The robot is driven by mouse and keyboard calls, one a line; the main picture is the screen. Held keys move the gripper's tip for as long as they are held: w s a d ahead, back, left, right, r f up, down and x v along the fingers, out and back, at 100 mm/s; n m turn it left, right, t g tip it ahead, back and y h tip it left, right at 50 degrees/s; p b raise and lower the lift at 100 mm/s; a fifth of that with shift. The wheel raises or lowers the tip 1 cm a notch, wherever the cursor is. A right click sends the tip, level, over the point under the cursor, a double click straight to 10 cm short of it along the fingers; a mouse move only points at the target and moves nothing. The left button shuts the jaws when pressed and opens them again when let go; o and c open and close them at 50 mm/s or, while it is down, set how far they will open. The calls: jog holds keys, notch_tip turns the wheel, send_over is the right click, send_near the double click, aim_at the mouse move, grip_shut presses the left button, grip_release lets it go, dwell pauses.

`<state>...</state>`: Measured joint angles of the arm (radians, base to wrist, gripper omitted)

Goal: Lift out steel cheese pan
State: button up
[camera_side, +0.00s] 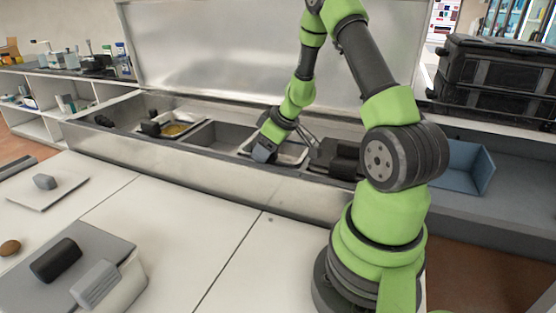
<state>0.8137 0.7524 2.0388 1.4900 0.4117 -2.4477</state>
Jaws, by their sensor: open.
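My gripper (264,153) points down into the prep rail (190,160) and is open. It is at the left part of a steel-rimmed pan (292,152), and it hides part of that pan. I cannot tell whether the gripper touches the pan's rim. Another steel-rimmed pan (188,121) sits further left in the rail, with yellowish contents and a dark object on it. The view does not make clear which of the two pans holds cheese.
A grey well (215,136) lies between the two pans. A dark block-like object (336,157) sits right of my gripper. A blue bin (464,168) and a black case (490,85) are at right. The white counter in front (170,215) has clear room in its middle.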

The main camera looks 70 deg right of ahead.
grip_shut()
jog(key=shift+r, duration=0.45)
dwell(0.4)
jog(key=shift+r, duration=4.3)
jog(key=shift+r, duration=0.2)
